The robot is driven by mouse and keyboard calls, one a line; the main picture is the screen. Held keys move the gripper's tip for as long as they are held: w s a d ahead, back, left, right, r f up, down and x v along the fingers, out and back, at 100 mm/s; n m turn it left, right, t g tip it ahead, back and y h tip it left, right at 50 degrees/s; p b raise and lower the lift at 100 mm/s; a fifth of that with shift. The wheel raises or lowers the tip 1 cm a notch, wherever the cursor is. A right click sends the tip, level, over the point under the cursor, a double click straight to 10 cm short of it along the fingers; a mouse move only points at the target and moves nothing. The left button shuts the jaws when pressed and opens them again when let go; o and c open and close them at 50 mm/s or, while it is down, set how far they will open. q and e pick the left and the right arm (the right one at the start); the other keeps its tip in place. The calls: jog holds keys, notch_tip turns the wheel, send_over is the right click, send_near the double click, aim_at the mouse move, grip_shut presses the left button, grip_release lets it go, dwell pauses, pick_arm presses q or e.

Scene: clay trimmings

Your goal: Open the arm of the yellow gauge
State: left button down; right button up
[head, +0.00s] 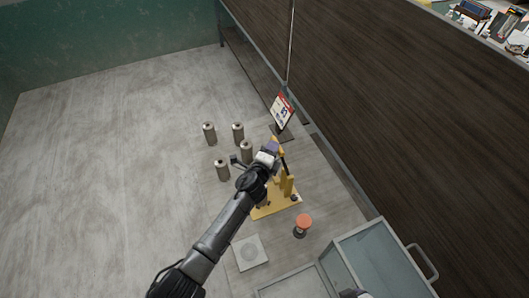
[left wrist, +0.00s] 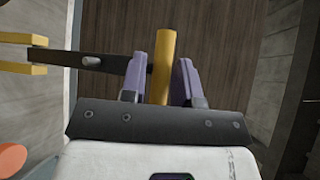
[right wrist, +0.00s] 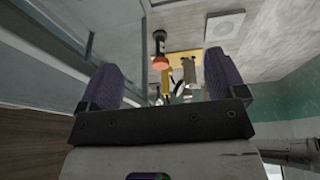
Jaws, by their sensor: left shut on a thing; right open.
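The yellow gauge stands on a yellow base plate (head: 262,212), with upright yellow posts (head: 287,185) and a dark arm (left wrist: 100,62) ending in a yellow handle (left wrist: 162,65). My left gripper (head: 270,150) is shut on that handle, which shows between its two purple fingers in the left wrist view. In the head view my left arm hides part of the gauge. My right gripper (right wrist: 163,82) is open and empty. In the right wrist view the gauge (right wrist: 178,70) is beyond its fingers, partly hidden.
Several metal cylinders (head: 209,133) stand left of the gauge. A small sign (head: 283,110) stands behind it. An orange-topped item (head: 303,222) and a pale square plate (head: 250,252) are in front. A grey open-topped box with a handle (head: 425,262) is at right. The floor at left is clear.

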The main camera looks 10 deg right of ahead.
pick_arm(q)
jog(key=shift+a+f, duration=0.15)
jog(key=shift+f, duration=0.25)
jog(key=shift+f+y, duration=0.15)
jog(key=shift+y, duration=0.15)
jog(key=c, duration=1)
grip_release()
jog(key=r+p+v, duration=0.1)
jog(key=p+v, duration=0.1)
jog(key=v, duration=1.1)
jog(key=shift+s+a, duration=0.15)
jog(key=shift+s, duration=0.05)
